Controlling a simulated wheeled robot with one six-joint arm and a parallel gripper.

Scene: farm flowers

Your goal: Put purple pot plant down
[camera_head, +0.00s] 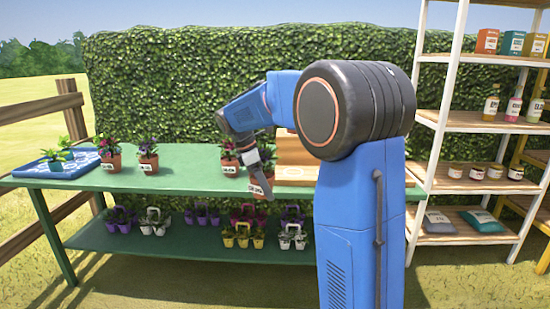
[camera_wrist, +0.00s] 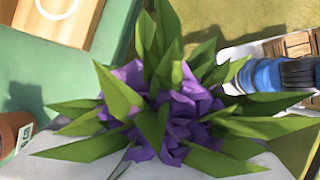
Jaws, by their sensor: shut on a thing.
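The purple pot plant shows large in the wrist view (camera_wrist: 165,110), with purple petals and long green leaves; its pot is hidden there. In the head view, my gripper (camera_head: 262,172) is shut on its terracotta pot (camera_head: 260,187), near the front edge of the green table (camera_head: 190,172). The fingers are small in that view, and I cannot tell whether the pot touches the tabletop. Another potted plant (camera_head: 230,160) stands on the table just left of my gripper.
Two potted plants (camera_head: 110,155) (camera_head: 148,157) and a blue tray (camera_head: 50,172) stand on the table's left part. A wooden crate (camera_head: 295,150) is behind my gripper on the right. Several small pots (camera_head: 243,236) fill the lower shelf. The table's middle is clear.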

